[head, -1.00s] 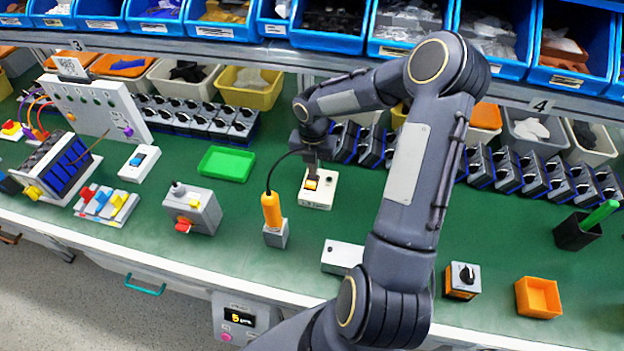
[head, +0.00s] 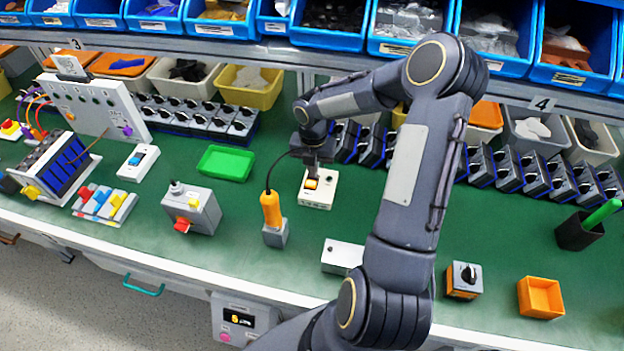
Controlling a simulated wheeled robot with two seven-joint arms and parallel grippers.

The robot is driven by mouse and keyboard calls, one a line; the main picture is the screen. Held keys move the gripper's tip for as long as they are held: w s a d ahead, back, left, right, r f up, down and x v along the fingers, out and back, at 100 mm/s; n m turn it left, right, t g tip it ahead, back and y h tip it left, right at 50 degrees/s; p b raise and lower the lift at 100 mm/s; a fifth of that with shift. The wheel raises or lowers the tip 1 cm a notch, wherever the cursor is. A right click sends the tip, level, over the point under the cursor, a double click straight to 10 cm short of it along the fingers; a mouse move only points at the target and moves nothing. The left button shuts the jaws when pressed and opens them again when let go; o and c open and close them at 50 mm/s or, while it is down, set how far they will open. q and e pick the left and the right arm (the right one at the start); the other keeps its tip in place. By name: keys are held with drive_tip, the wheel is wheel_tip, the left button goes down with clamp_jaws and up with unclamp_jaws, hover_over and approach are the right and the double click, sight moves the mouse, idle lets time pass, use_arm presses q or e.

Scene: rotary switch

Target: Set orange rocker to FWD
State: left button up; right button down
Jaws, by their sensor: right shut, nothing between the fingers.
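The orange rocker (head: 311,184) sits on a small cream switch box (head: 317,203) on the green bench top, near the middle of the head view. My right gripper (head: 311,175) points down onto the rocker from above. Its fingers are shut and empty, with the tips at or just above the rocker's far part; I cannot tell whether they touch. The rocker's lettering and its exact tilt are too small to read. My left gripper is not in view.
An orange-handled tool (head: 271,212) stands in a grey holder left of the switch box. A green tray (head: 226,162) lies behind left. A grey box with a red knob (head: 190,208) is further left. A grey box (head: 342,256) lies in front. Rotary switches line the back.

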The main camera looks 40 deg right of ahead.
drive_tip(key=shift+f, duration=0.3)
drive_tip(key=shift+r, duration=0.15)
wheel_tip(320, 180, up, 7)
drive_tip(key=p, duration=0.6)
idle(0.5)
